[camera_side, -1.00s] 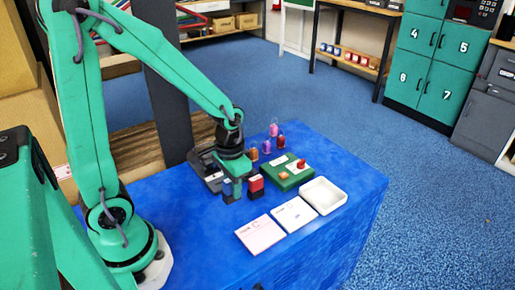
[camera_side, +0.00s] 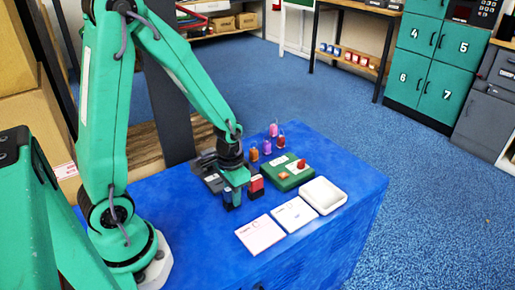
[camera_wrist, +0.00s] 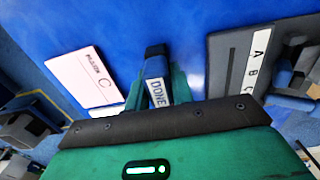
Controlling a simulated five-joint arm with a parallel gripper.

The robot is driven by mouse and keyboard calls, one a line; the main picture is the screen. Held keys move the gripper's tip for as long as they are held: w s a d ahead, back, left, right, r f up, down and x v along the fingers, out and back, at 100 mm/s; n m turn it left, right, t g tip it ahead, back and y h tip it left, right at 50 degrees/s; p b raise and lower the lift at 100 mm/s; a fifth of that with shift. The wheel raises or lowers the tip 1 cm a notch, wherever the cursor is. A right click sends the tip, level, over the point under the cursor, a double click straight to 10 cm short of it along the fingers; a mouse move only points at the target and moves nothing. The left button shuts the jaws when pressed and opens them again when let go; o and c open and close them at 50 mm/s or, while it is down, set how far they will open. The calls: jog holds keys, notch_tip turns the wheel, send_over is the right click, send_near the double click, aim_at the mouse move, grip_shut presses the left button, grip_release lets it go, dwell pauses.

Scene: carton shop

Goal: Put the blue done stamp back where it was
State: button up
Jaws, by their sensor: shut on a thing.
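My gripper (camera_wrist: 157,90) is shut on the blue done stamp (camera_wrist: 155,66), with one green finger on each side of its label reading DONE. In the side view my gripper (camera_side: 235,183) is low over the blue table, and the dark blue stamp (camera_side: 228,197) shows at its fingertips. I cannot tell whether the stamp's base touches the table. A red and black stamp (camera_side: 256,187) stands close to its right. A dark grey rack (camera_side: 213,180) is behind my gripper, partly hidden. It also shows in the wrist view (camera_wrist: 221,62), with a strip lettered A B C.
A pink card (camera_side: 259,234) and a white card (camera_side: 294,214) lie in front. A white tray (camera_side: 323,196) and a green box (camera_side: 287,172) are to the right. Several small coloured items (camera_side: 267,146) stand behind. The table's front right is bare.

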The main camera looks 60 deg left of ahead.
jog(key=shift+f, duration=0.35)
jog(key=o, duration=0.8)
jog(key=shift+r, duration=0.2)
jog(key=shift+r, duration=6.05)
jog(key=shift+s+r, duration=0.1)
jog(key=shift+s+d+r+t, duration=0.55)
jog(key=shift+s+r+t, duration=0.45)
jog(key=shift+r, duration=0.7)
jog(key=shift+s+d+r+t, duration=0.55)
jog(key=shift+s+r+t, duration=0.45)
jog(key=shift+r, duration=0.7)
jog(key=shift+s+d+r+t, duration=0.55)
jog(key=shift+s+r+t, duration=0.25)
jog(key=shift+s+r, duration=0.65)
